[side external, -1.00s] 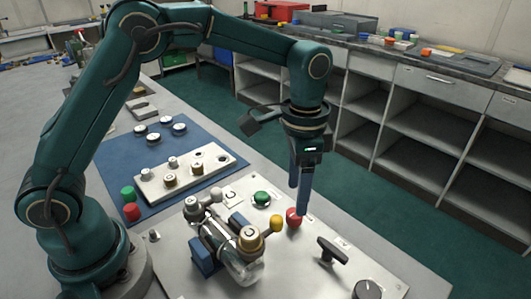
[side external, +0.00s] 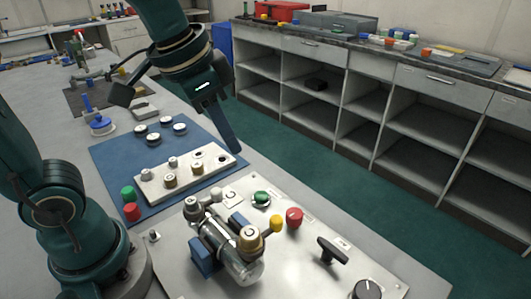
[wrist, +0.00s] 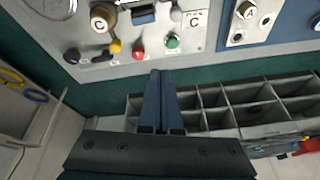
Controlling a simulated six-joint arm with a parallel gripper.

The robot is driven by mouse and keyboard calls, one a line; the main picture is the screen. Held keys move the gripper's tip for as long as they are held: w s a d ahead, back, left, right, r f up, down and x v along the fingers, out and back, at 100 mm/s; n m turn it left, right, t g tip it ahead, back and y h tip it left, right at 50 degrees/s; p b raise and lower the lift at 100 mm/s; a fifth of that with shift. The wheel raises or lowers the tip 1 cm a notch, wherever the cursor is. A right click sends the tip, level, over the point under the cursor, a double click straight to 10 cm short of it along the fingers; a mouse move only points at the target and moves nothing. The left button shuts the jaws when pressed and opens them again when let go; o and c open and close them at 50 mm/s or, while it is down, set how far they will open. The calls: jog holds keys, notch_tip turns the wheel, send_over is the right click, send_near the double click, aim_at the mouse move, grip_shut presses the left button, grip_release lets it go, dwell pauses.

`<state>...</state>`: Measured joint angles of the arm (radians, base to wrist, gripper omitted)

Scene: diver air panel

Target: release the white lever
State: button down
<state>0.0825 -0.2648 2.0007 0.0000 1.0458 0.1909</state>
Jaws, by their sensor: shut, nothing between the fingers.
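The silver panel (side external: 330,225) carries a metal cylinder (side external: 243,272) with valve fittings. What looks like the white lever (side external: 216,194) is a short arm with a pale round knob, beside the left fitting. A pale knob, probably the same lever, shows in the wrist view (wrist: 176,13). A second lever has a yellow knob (side external: 277,223). My gripper (side external: 238,150) is raised above the far side of the panel, apart from the levers. Its two blue fingers are together and empty in the wrist view (wrist: 164,73).
A red button (side external: 294,217), a green button (side external: 261,198), a black T-handle (side external: 331,250) and a black dial (side external: 367,290) stand on the panel. A blue mat (side external: 112,162) holds a white block (side external: 150,187) with several round parts. Open shelves stand beyond the green floor.

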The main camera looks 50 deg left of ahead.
jog(key=shift+s+a+f+n+t, duration=0.5)
jog(key=shift+s+a+f+n, duration=0.45)
jog(key=shift+s, duration=2.35)
jog(key=w+d+r+m+g+y, duration=0.2)
jog(key=w+r+m+g, duration=0.25)
jog(key=m, duration=0.45)
jog(key=w+d+f+m+g+y, duration=0.2)
jog(key=w+d+f+m, duration=0.1)
jog(key=d, duration=0.4)
jog(key=shift+w+d+f+m+y, duration=0.2)
jog(key=shift+f+m+y, duration=0.1)
jog(key=shift+f+m, duration=0.45)
jog(key=shift+a+r, duration=0.1)
